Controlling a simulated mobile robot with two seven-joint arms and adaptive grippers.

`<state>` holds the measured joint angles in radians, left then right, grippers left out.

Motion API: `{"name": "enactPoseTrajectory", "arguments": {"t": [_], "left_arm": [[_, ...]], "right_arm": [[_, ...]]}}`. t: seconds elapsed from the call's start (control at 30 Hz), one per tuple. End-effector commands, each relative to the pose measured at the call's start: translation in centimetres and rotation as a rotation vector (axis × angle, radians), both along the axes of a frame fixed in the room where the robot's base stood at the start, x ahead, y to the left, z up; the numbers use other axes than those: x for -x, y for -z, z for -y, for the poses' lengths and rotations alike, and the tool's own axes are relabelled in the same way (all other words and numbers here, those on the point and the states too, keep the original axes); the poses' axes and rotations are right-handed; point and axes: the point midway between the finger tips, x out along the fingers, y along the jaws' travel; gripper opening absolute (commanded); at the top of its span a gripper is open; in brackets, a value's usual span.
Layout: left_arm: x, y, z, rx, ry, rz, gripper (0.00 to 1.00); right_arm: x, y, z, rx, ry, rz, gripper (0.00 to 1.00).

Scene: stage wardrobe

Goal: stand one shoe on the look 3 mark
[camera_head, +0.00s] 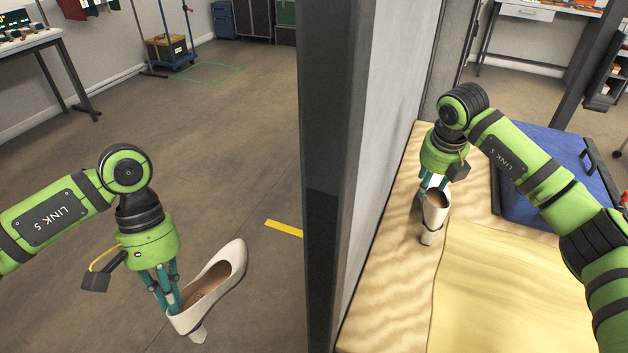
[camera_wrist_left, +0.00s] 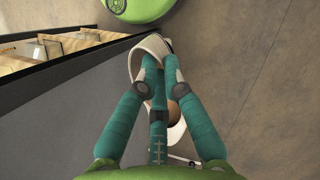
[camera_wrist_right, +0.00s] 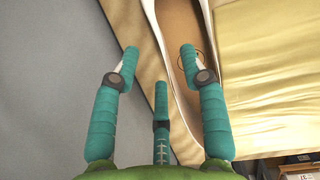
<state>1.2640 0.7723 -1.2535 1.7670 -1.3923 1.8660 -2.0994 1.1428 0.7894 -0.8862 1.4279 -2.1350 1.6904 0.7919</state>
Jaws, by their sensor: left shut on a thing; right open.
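A cream heeled shoe (camera_head: 222,283) with a tan inside hangs from my left gripper (camera_head: 172,302), left of the partition and above the floor. This gripper is shut on the shoe's heel end; the shoe also shows behind the fingers in the left wrist view (camera_wrist_left: 152,45). A second cream heeled shoe (camera_head: 433,222) stands on the wooden tabletop (camera_head: 392,263) right of the partition. My right gripper (camera_head: 431,190) is open at this shoe. In the right wrist view, one finger overlaps the shoe's tan inside (camera_wrist_right: 180,30); contact cannot be told. No mark reading look 3 is legible.
A tall dark-edged partition (camera_head: 335,180) separates my two arms. Yellow cloth (camera_head: 515,290) and a blue panel (camera_head: 560,175) lie right of the second shoe. A yellow strip (camera_head: 284,229) and a green outline (camera_head: 212,74) are on the mostly clear floor.

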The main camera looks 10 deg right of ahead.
Motion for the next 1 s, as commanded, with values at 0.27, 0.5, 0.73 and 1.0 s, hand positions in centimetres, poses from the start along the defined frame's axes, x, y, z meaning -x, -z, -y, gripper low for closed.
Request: {"name": "enactPoseTrajectory", "arguments": {"t": [0.27,0.5,0.73,1.0], "left_arm": [[0.0,-1.6,0.0,0.001,0.000,0.001,0.00],[0.0,-2.2,0.0,0.001,0.000,0.001,0.00],[0.0,-2.1,0.0,0.001,0.000,0.001,0.00],[0.0,-2.1,0.0,0.001,0.000,0.001,0.00]], "right_arm": [[-1.1,2.4,0.3,0.000,0.000,-0.006,0.44],[-1.9,5.1,0.6,0.001,-0.002,-0.002,0.44],[-2.0,5.3,0.6,0.001,-0.003,0.000,0.44],[-2.0,5.3,0.6,0.001,-0.003,0.000,0.00]]}}
